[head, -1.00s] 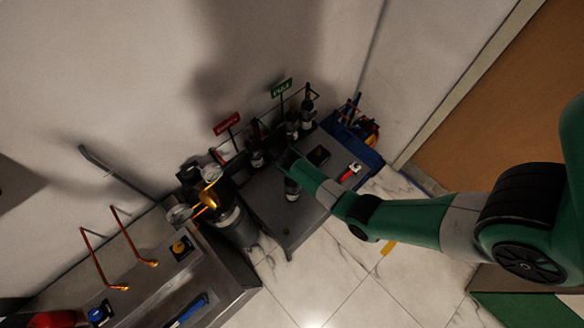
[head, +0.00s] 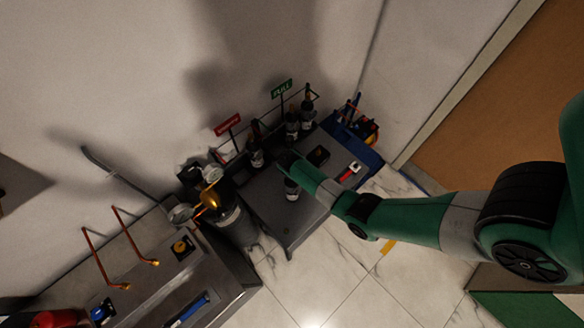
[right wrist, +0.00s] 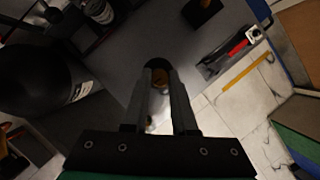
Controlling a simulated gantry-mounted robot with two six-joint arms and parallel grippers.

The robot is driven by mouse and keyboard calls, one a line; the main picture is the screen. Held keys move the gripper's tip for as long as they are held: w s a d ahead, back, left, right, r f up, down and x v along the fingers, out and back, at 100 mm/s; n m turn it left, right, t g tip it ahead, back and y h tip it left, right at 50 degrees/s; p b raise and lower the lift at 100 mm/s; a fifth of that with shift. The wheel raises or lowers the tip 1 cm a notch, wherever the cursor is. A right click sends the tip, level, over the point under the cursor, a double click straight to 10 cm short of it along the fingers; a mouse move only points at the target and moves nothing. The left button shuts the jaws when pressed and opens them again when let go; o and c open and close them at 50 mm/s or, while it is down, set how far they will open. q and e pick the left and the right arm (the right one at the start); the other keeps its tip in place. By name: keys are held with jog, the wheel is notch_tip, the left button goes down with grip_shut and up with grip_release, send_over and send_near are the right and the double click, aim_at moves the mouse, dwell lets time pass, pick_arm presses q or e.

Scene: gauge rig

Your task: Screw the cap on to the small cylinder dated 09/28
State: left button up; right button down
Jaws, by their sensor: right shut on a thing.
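A small dark cylinder with a pale label (head: 291,190) stands on the grey bench top (head: 270,215); its date is not readable. In the right wrist view the fingers (right wrist: 158,82) are close together on a dark rounded piece (right wrist: 157,63), which looks like the cap. A bit of brass shows between the fingers. Whether the cap touches the cylinder's neck is hidden. My left gripper is not in view.
Small cylinders stand in the rack behind, one (head: 256,155) by a red sign (head: 228,125), others (head: 292,125) by a green sign (head: 282,88). A large dark cylinder with a brass fitting (head: 210,198) is at left. A red-handled tool (head: 350,172) lies at right.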

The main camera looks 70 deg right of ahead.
jog(key=shift+f, duration=0.15)
jog(key=shift+f+b, duration=1)
jog(key=shift+f, duration=0.1)
jog(key=shift+f, duration=0.15)
dwell(1.0)
jog(key=m+g+b, duration=0.1)
jog(key=m, duration=0.2)
jog(key=shift+f, duration=0.1)
jog(key=shift+m+g+b, duration=0.5)
jog(key=shift+m, duration=0.6)
jog(key=shift+m+g+b, duration=0.3)
jog(key=shift+m+b, duration=0.3)
jog(key=shift+m, duration=0.1)
jog(key=m+g+b, duration=0.1)
jog(key=m+b, duration=0.1)
jog(key=m, duration=0.1)
jog(key=shift+m, duration=0.4)
